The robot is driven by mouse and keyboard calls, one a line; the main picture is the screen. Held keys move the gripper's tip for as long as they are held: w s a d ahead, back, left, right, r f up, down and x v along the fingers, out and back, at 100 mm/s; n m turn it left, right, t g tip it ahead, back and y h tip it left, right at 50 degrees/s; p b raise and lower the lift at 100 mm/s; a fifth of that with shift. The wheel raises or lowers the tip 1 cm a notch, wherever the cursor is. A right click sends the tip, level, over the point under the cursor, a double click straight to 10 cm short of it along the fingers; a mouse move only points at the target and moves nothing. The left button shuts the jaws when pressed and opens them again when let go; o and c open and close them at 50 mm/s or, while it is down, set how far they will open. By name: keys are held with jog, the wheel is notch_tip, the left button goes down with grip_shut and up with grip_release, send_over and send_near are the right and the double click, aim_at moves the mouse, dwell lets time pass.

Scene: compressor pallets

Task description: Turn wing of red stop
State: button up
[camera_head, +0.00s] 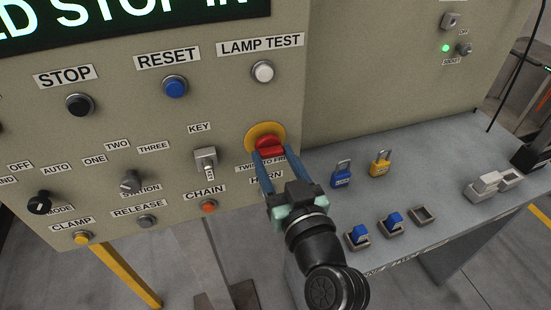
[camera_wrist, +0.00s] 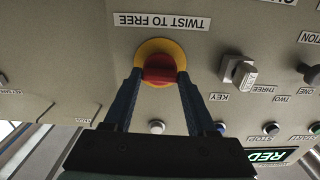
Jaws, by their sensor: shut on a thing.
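The red stop (camera_head: 269,148) is a red knob on a round yellow plate (camera_head: 257,132) on the beige panel, with a "TWIST TO FREE" label beside it. My gripper (camera_head: 271,157) reaches it from the front, with its blue fingers on either side of the red wing. In the wrist view the red stop (camera_wrist: 160,69) sits between the two fingertips (camera_wrist: 160,78), and the gripper is shut on it. The fingers hide part of the yellow plate and the label in the head view.
A key switch (camera_head: 206,163), a white lamp test button (camera_head: 263,71) and an orange chain button (camera_head: 208,206) are close by on the panel. A grey bench (camera_head: 430,170) to the right holds a blue padlock (camera_head: 341,174), a yellow padlock (camera_head: 380,163) and small blocks.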

jog(key=m+p, duration=0.1)
jog(key=m, duration=0.5)
dwell(0.3)
jog(key=shift+m, duration=0.4)
jog(key=o, duration=1.4)
jog(key=shift+b+v, duration=1.3)
jog(key=shift+v, duration=5.15)
jog(key=shift+r, duration=0.1)
